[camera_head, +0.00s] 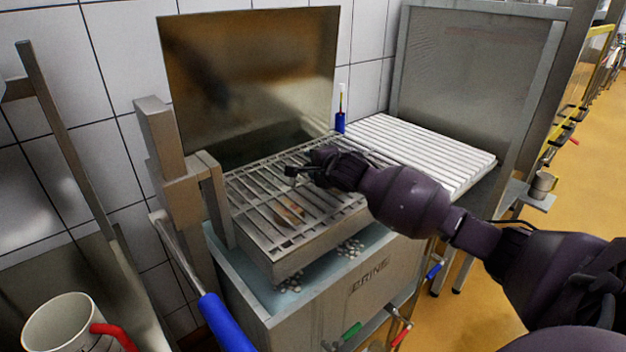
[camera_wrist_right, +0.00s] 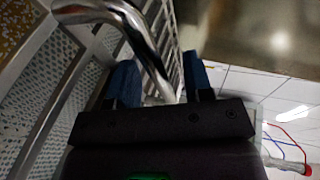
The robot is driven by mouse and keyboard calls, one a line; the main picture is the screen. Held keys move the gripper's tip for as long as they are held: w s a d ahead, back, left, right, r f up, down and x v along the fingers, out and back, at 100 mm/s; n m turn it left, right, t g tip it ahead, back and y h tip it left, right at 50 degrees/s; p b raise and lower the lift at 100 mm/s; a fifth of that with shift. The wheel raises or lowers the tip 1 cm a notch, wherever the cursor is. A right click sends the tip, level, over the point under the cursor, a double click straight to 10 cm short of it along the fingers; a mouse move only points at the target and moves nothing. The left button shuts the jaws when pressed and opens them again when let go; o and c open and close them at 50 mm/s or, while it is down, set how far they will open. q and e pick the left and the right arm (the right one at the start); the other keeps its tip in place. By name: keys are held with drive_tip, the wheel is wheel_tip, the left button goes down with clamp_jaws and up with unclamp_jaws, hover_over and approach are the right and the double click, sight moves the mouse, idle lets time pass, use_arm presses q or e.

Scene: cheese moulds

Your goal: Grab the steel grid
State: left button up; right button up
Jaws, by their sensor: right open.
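The steel grid (camera_head: 262,213) is a barred metal rack lying on top of the tank marked BRINE (camera_head: 350,285). My right gripper (camera_head: 300,172) reaches in from the right, over the far part of the grid. In the right wrist view, the right gripper (camera_wrist_right: 160,82) is open with its two blue fingers apart. A bent steel bar (camera_wrist_right: 145,40) runs down to between these fingers, with grid bars (camera_wrist_right: 166,30) behind it. I cannot tell whether the fingers touch the bar. My left gripper is not in view.
A white slatted board (camera_head: 430,150) lies to the right of the grid. A tall metal panel (camera_head: 250,75) stands behind the grid. A lever with a blue handle (camera_head: 226,325) is at the front left, near a white mug (camera_head: 60,325) with a red handle.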

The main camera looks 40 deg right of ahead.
drive_tip(key=shift+r, duration=0.1)
drive_tip(key=shift+c, duration=0.5)
clamp_jaws()
idle(0.8)
drive_tip(key=shift+r, duration=0.1)
